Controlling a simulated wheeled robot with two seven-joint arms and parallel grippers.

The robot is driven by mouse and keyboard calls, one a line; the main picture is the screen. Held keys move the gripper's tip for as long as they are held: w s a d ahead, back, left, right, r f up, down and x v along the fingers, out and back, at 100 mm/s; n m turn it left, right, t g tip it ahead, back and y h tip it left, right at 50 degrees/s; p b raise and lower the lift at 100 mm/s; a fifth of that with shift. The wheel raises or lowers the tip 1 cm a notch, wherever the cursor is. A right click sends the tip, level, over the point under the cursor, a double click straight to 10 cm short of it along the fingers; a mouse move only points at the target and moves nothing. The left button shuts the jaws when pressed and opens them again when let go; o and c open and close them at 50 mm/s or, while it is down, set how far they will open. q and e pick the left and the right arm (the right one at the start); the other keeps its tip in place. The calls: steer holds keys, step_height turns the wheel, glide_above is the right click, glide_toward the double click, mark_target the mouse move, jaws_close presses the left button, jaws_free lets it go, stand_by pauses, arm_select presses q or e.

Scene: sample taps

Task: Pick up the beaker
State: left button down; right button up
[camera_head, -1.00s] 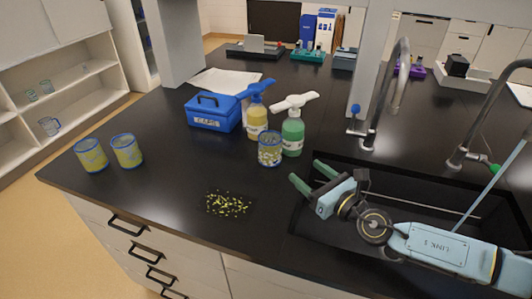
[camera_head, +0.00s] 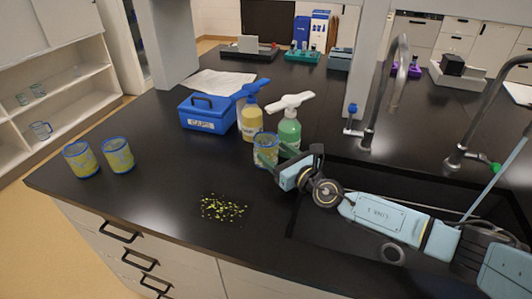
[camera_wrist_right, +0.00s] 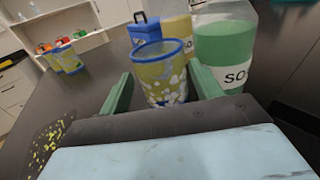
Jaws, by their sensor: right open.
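In the right wrist view the beaker (camera_wrist_right: 162,78) shows between the two green fingers (camera_wrist_right: 160,82). I cannot tell whether a finger touches it. Two similar beakers (camera_head: 81,160) (camera_head: 118,155) stand at the left of the counter. My left gripper is not in view.
Yellow bits (camera_head: 223,208) lie on the counter. A sink (camera_head: 335,228) with taps (camera_head: 372,110) is at the right.

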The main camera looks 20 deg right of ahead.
mark_target(271, 139)
steer(key=shift+x, duration=1.25)
steer(key=c, duration=0.7)
steer(key=shift+r+p, duration=0.4)
steer(key=shift+r, duration=0.4)
step_height(271, 139, up, 2)
steer(key=shift+r+p, duration=0.1)
steer(key=shift+p, duration=0.7)
steer(key=b+v, duration=0.1)
steer(key=v, duration=1.7)
steer(key=shift+s+a, duration=0.1)
